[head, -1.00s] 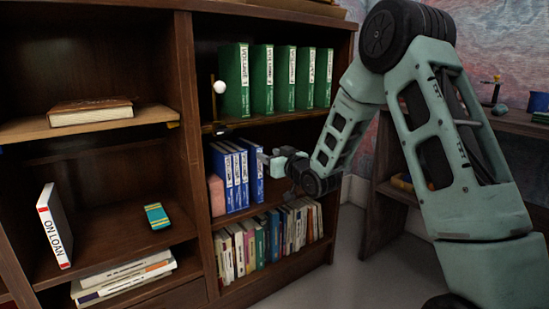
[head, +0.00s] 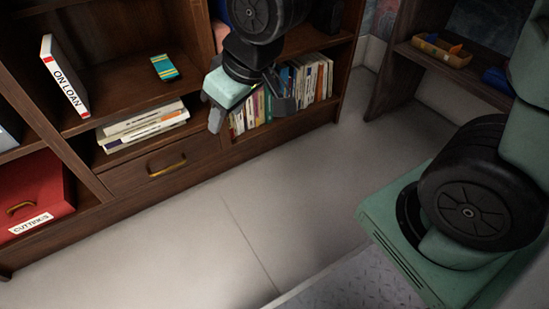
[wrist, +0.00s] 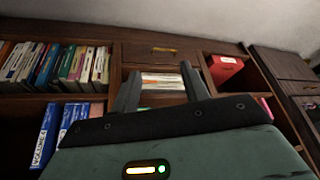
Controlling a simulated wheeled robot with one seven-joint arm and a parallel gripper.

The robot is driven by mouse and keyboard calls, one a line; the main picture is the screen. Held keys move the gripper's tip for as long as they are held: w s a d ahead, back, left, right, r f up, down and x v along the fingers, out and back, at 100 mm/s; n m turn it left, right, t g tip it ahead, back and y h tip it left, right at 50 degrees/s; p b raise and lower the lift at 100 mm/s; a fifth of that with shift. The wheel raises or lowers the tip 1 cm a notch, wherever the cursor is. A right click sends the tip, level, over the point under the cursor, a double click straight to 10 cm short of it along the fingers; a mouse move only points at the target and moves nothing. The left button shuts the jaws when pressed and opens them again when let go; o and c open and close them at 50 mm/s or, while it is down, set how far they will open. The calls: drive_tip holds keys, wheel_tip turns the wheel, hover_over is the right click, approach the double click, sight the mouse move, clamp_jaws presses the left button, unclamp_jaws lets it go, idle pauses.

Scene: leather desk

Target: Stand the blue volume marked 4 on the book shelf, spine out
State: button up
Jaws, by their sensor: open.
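In the wrist view, where the scene shows upside down, a blue volume (wrist: 44,135) stands on the book shelf (wrist: 15,105) with its white-lettered spine facing out. I cannot read its number. More blue volumes (wrist: 72,116) stand beside it, with a narrow dark gap between. My gripper (head: 249,112) is open and empty, in front of the bookcase and low, near the lower row of books. Its two fingers (wrist: 160,75) show apart in the wrist view. In the head view my arm hides most of the blue volumes.
A pink block (wrist: 97,108) stands beside the blue volumes. Mixed books (head: 308,82) fill the shelf level below. To the left are an ON LOAN book (head: 64,78), a teal box (head: 164,67), a drawer (head: 140,172) and a red box (head: 40,195). The floor in front is clear.

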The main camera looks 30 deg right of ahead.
drive_tip(key=s+n+g+h, duration=0.2)
drive_tip(key=s+g, duration=0.2)
drive_tip(key=s, duration=1.1)
drive_tip(key=shift+s+d, duration=0.25)
wheel_tip(320, 180, up, 44)
drive_tip(key=p, duration=4.3)
drive_tip(key=shift+f+p, duration=0.15)
drive_tip(key=shift+p, duration=0.2)
drive_tip(key=shift+f, duration=0.1)
